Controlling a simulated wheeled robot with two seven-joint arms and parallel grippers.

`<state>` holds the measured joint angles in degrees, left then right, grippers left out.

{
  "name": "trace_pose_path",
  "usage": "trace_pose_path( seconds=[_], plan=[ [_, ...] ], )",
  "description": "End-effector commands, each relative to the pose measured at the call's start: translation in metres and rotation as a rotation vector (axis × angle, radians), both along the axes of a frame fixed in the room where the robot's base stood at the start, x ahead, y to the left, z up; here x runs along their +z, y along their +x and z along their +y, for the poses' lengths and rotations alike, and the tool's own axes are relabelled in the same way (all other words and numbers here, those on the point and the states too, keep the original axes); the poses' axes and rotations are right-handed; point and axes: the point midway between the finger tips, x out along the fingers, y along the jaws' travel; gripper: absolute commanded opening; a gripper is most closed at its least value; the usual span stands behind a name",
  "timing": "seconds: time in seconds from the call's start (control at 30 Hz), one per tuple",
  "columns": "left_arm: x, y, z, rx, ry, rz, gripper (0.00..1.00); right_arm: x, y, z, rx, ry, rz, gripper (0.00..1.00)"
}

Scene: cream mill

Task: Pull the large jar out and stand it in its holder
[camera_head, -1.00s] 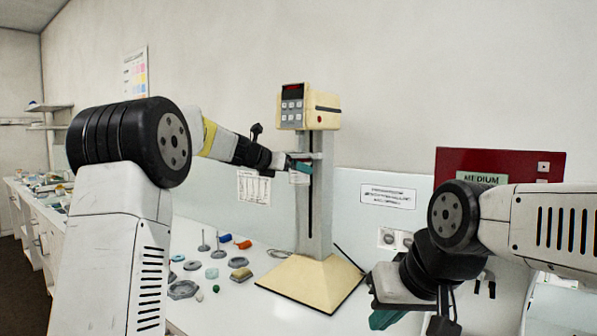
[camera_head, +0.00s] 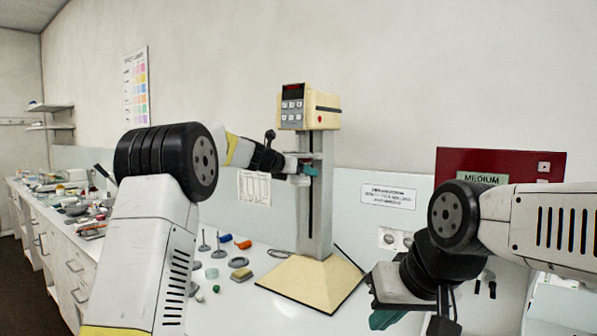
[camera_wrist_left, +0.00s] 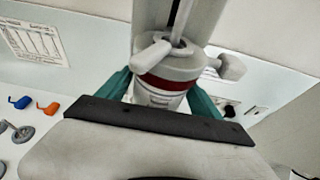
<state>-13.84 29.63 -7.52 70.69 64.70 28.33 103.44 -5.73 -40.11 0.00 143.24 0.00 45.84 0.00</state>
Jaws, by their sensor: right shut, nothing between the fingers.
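A cylinder with a grey top, a dark red band and a pale label (camera_wrist_left: 158,88) stands at the mill column in the left wrist view. I cannot tell for sure that it is the large jar. My left gripper (camera_head: 306,168) is at the column, its teal fingers on either side of this cylinder. The frames do not show whether they press on it. In the head view the arm and gripper mostly hide it. My right gripper (camera_head: 385,318) is shut and empty at the lower right, partly cut by the frame edge. I cannot make out the holder.
The cream mill (camera_head: 318,215) stands on a sloped base (camera_head: 312,284) on the white bench. Several small parts lie left of the base, among them an orange piece (camera_head: 244,244). A red box (camera_head: 500,163) stands at the right. A cluttered side bench (camera_head: 62,235) runs along the left.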

Motion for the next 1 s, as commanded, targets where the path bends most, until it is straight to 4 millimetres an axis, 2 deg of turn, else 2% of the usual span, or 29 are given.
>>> trace_pose_path(
  seconds=[0.03, 0.2, 0.3, 1.0],
  plan=[
    [0.000, 0.000, 0.000, 0.000, 0.000, 0.000, 0.63, 0.000, 0.000, 0.000, 0.000, 0.000, 0.000, 0.00],
    [0.000, 0.000, 0.000, 0.000, 0.000, 0.000, 0.29, 0.000, 0.000, 0.000, 0.000, 0.000, 0.000, 0.00],
    [0.001, 0.000, 0.000, 0.000, -0.001, -0.001, 0.13, 0.000, 0.000, 0.000, 0.000, 0.000, 0.000, 0.00],
    [-0.013, 0.000, 0.001, 0.000, -0.001, 0.001, 0.13, 0.000, 0.000, 0.000, 0.000, 0.000, 0.000, 0.00]
  ],
)
